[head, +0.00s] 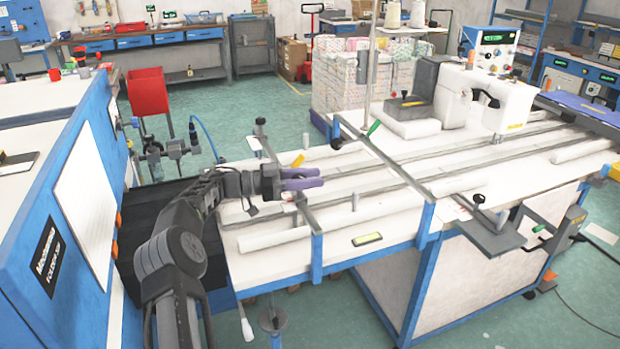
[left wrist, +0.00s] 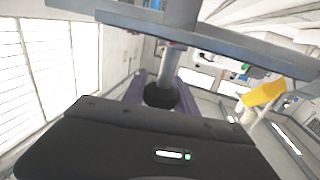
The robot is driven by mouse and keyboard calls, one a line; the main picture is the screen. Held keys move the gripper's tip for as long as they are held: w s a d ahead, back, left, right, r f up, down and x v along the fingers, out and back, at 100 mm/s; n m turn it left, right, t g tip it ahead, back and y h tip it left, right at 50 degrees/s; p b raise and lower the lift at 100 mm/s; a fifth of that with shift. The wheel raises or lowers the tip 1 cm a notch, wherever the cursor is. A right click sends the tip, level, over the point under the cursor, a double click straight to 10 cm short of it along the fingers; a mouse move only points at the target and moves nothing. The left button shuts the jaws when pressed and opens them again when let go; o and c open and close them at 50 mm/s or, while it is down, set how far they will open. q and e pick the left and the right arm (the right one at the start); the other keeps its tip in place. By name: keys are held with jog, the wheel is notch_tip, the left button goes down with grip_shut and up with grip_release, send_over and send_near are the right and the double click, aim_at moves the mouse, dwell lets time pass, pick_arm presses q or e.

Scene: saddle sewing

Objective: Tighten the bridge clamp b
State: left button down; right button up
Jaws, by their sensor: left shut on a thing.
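My left gripper (head: 312,178) reaches in from the left, with its purple fingers low over the near end of the sewing table, at the left bridge (head: 309,212). In the left wrist view, a black round knob (left wrist: 160,97) on a grey post sits between the purple fingers, which are shut on it. In the head view the fingers hide this knob. Other black knobs show at the far end of the left bridge (head: 260,122) and by the second bridge (head: 337,144). No label shows which clamp is b. My right gripper is out of view.
A yellow handle (head: 298,160) stands just behind the fingers; it also shows in the left wrist view (left wrist: 264,93). White rolls and rails run along the table. A green lever (head: 373,127) and the sewing machine (head: 460,95) are farther right. A blue-sided cabinet (head: 70,200) stands left.

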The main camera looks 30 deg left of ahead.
pick_arm(q)
jog(key=c, duration=1)
grip_release()
jog(key=shift+d, duration=0.1)
jog(key=shift+b+v, duration=0.35)
jog(key=shift+v, duration=3.55)
